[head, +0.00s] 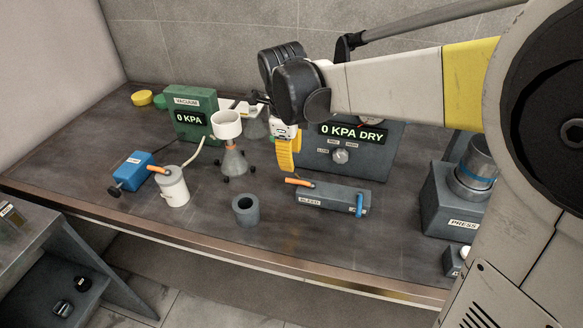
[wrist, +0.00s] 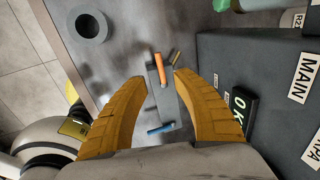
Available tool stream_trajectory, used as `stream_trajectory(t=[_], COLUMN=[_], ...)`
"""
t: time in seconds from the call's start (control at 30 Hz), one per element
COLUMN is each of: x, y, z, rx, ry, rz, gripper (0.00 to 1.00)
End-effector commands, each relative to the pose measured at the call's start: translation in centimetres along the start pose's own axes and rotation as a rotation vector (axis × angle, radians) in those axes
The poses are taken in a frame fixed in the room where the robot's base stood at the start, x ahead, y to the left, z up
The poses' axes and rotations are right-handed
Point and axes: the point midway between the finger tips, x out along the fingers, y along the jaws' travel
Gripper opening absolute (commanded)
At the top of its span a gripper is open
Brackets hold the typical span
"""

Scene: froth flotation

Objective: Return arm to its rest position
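My gripper (head: 284,155) has orange ribbed fingers and hangs below my arm above the bench, in front of the main panel (head: 330,160). In the wrist view my gripper (wrist: 160,85) has its two fingers spread wide with nothing between them. Below the gap lies the grey bleed block (head: 331,197) with an orange lever and a blue lever; it also shows in the wrist view (wrist: 163,105). The fingers are apart from the block. The main panel display reads "0 KPA DRY".
A grey ring (head: 245,209), white jug (head: 173,186), blue box (head: 135,171) and flask with white funnel (head: 228,130) stand to the left. The green vacuum unit (head: 190,110) reads "0 KPA". A press (head: 447,205) stands right. The bench's front middle is clear.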

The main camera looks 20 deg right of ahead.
Motion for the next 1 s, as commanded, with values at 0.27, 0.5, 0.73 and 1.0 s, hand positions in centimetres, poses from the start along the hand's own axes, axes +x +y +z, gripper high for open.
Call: stream_trajectory(t=[0.27, 0.5, 0.73, 1.0], x=[-2.2, -2.2, -3.8, -6.0], y=[0.0, 0.0, 1.7, 7.5], z=[0.0, 0.0, -2.2, -8.1], rx=[0.000, -0.001, -0.269, -1.114], ry=[0.000, 0.000, -0.042, -0.066], rz=[0.000, 0.000, -0.044, -0.257], gripper=[0.34, 0.34, 0.34, 0.34])
